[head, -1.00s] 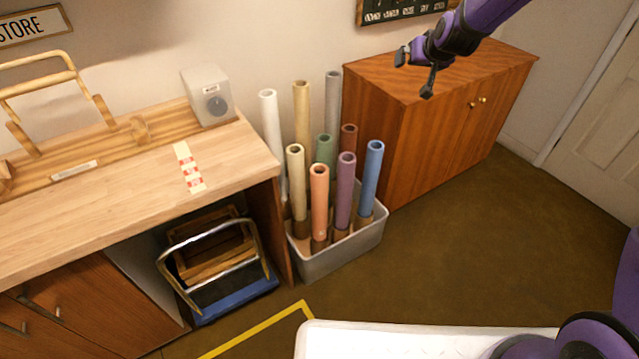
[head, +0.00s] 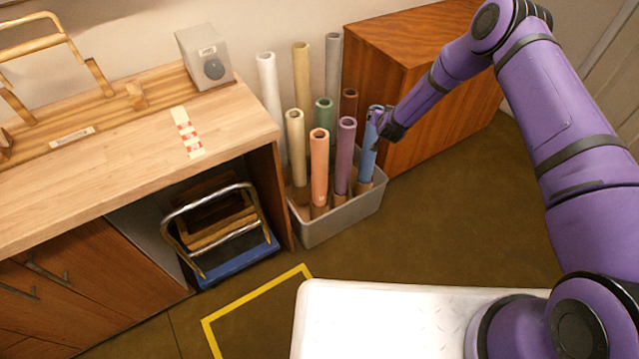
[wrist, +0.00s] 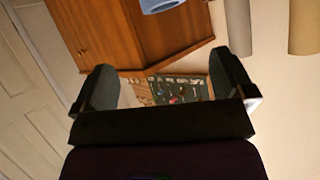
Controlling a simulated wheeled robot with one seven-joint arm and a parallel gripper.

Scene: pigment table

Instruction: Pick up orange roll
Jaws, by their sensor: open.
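The orange roll (head: 319,165) stands upright at the front of a grey bin (head: 345,222) in the head view, between a cream roll and a purple roll. My gripper (head: 379,128) is in front of the blue roll (head: 366,165), to the right of the orange roll and apart from it. In the wrist view my gripper (wrist: 165,85) has its two fingers spread wide with nothing between them. I cannot make out the orange roll in the wrist view.
A purple roll (head: 344,155) stands between the orange and blue rolls. Cream (head: 297,150), green (head: 325,112) and several other rolls crowd the bin. A wooden bench (head: 240,125) is at left, a cabinet (head: 405,50) behind right.

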